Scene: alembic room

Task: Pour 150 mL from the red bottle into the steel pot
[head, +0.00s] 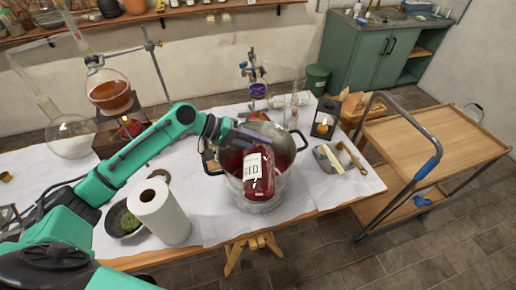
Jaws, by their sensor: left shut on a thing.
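The red bottle (258,176) has a white label reading "RED" and is tilted in front of and over the steel pot. The steel pot (287,188) stands on the white-covered table, with dark side handles and red showing inside it. My left gripper (236,138) reaches in from the left and is shut on the red bottle near the pot's rim. The bottle's neck and mouth are hidden, so I cannot tell whether liquid flows. My right gripper is not in view.
A paper towel roll (163,212) and a dark bowl (122,220) stand left of the pot. A lantern (325,120) and small wooden items stand to the right. Glass flasks (110,92) on stands fill the back left. A wooden cart (432,143) stands right of the table.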

